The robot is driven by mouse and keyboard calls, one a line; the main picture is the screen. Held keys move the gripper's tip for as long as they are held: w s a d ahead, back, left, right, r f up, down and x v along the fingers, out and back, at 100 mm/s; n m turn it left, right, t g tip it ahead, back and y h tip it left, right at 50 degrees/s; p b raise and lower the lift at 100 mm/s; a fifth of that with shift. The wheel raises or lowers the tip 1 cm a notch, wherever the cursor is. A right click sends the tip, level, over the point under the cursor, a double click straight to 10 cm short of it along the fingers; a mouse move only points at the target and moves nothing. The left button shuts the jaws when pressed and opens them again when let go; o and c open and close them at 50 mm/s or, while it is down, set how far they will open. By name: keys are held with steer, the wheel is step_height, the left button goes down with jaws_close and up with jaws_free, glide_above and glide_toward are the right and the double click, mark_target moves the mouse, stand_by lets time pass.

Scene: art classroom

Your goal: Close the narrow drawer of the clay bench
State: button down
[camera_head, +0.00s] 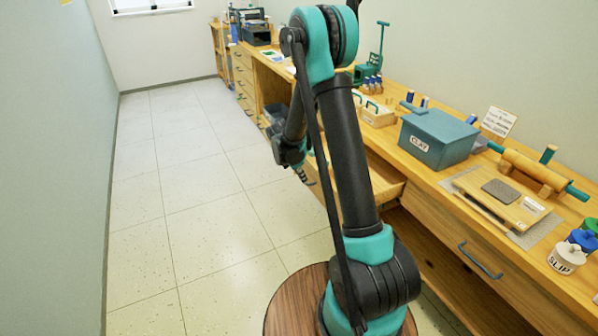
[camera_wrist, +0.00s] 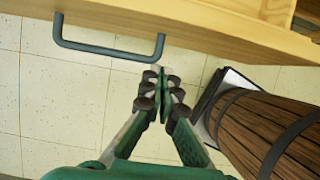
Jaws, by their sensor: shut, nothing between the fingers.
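The clay bench (camera_head: 425,172) runs along the right wall in the head view. Its narrow drawer (camera_head: 388,185) stands pulled out, partly hidden behind my arm. In the wrist view a wooden drawer front (camera_wrist: 200,28) crosses the top, with a dark bar handle (camera_wrist: 110,50) on it. My gripper (camera_head: 304,177) is low on the aisle side of the drawer, partly hidden by my arm in the head view. In the wrist view my gripper (camera_wrist: 163,72) is shut and empty, its tips just below and right of the handle. I cannot tell whether it touches the drawer front.
A wide drawer (camera_head: 480,262) to the right is shut. On the bench stand a blue clay box (camera_head: 437,137), a rolling pin (camera_head: 537,172), a board (camera_head: 502,198) and slip jars (camera_head: 567,258). The tiled floor (camera_head: 190,210) to the left is clear.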

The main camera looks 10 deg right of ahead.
mark_target(312, 175)
steer(key=shift+w+d+r, duration=0.1)
steer(key=shift+w+d, duration=0.2)
steer(key=shift+d, duration=0.65)
steer(key=shift+w+d+r, duration=0.1)
steer(key=shift+w+d, duration=0.15)
steer(key=shift+d, duration=0.65)
steer(key=w+d, duration=0.4)
steer(key=d, duration=0.8)
steer(key=w+d, duration=0.4)
steer(key=d, duration=0.9)
steer(key=shift+a, duration=0.1)
